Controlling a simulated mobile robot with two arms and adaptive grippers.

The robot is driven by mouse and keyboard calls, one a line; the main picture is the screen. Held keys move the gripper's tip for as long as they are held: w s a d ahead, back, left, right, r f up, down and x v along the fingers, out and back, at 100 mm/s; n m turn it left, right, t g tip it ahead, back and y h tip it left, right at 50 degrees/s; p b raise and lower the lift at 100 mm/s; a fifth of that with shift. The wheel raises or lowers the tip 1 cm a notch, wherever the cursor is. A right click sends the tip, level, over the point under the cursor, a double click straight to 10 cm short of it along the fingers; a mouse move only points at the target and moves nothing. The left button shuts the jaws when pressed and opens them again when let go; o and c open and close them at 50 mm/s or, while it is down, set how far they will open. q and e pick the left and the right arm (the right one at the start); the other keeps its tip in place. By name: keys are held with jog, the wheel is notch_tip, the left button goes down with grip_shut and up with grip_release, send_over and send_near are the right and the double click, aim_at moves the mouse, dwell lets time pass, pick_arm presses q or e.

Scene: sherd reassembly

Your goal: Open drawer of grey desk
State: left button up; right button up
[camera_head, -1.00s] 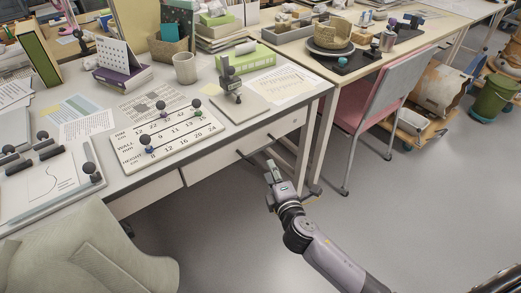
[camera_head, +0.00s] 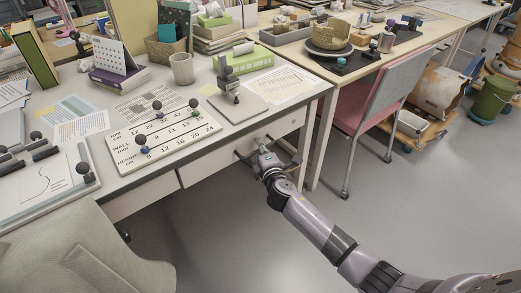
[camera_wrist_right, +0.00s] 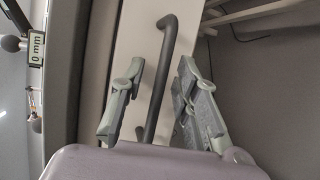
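The grey desk (camera_head: 225,134) has a white drawer front (camera_head: 212,167) under its top, and this drawer looks shut. My right gripper (camera_head: 264,151) is up against the drawer front, near the desk's right end. In the right wrist view, the dark bar handle (camera_wrist_right: 158,85) runs between the two fingers of my right gripper (camera_wrist_right: 160,68). The fingers are apart, with a gap visible on both sides of the bar. In the head view the gripper hides much of the handle. My left gripper is not in view.
A measuring board (camera_head: 165,134) with dark knobs and a small stand (camera_head: 230,92) sit on the desktop. A pink-and-grey chair (camera_head: 372,105) stands to the right, beside a second table (camera_head: 330,72). A pale green seat (camera_head: 85,250) is at lower left. The floor in front is clear.

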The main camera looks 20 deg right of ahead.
jog(key=shift+c, duration=0.3)
grip_shut()
dwell(0.5)
